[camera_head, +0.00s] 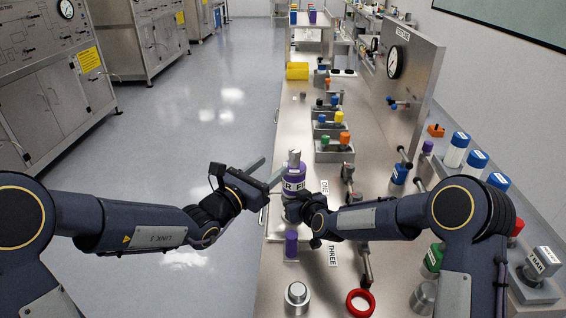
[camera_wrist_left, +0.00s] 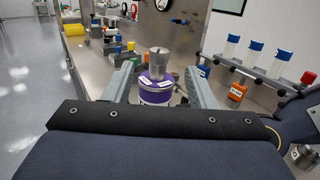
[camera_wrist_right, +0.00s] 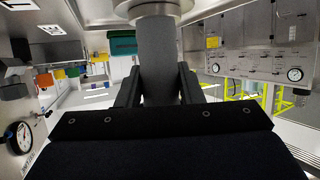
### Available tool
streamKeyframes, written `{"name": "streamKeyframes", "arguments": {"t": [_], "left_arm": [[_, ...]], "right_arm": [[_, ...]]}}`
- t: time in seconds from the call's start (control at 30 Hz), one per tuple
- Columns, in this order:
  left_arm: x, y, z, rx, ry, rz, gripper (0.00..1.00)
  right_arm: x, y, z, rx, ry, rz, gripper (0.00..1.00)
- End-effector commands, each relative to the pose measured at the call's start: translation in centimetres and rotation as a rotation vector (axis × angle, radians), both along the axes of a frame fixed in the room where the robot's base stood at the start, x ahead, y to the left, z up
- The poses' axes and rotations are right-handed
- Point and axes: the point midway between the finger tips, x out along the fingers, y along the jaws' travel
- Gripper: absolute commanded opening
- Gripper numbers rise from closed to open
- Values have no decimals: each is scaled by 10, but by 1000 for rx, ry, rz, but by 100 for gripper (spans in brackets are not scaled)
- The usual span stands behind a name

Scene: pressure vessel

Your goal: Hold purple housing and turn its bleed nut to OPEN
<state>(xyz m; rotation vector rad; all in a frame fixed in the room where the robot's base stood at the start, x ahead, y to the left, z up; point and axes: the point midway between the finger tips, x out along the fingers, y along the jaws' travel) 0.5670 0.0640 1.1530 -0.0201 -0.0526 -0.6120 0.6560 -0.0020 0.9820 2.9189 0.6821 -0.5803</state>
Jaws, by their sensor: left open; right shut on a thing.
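The purple housing (camera_head: 293,184) stands upright near the bench's left edge, with a purple lettered band and a grey metal nut (camera_head: 294,158) on top. In the left wrist view, the purple band (camera_wrist_left: 155,95) and the nut (camera_wrist_left: 158,62) show between my left fingers. My left gripper (camera_head: 271,170) is open, its fingers pointing at the upper housing without visible contact. My right gripper (camera_head: 299,208) is low at the housing's right side. In the right wrist view it is shut on a grey cylindrical part (camera_wrist_right: 157,60), seemingly the housing's lower body. The OPEN mark is not readable.
A small purple cylinder (camera_head: 291,245), a metal knob part (camera_head: 297,296) and a red ring (camera_head: 360,303) sit at the near bench. Blocks with coloured caps (camera_head: 334,148) stand behind the housing. A gauge panel (camera_head: 408,78) rises at right. The floor at left is open.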

Motion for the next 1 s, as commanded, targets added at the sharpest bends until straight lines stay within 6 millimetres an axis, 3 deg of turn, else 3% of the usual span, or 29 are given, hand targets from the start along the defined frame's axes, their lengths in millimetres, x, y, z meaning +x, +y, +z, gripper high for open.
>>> {"name": "streamKeyframes", "arguments": {"t": [0.2,0.6,0.77,1.0], "left_arm": [[21,14,10,-22,-46,-176,51],[28,36,-12,40,32,-382,51],[37,22,-13,43,36,-391,51],[62,-20,-13,43,36,-392,51]], "right_arm": [[0,0,-1,0,1,0,0],[0,0,-1,0,1,0,0],[0,0,-1,0,1,0,0],[0,0,0,0,1,0,0]]}}
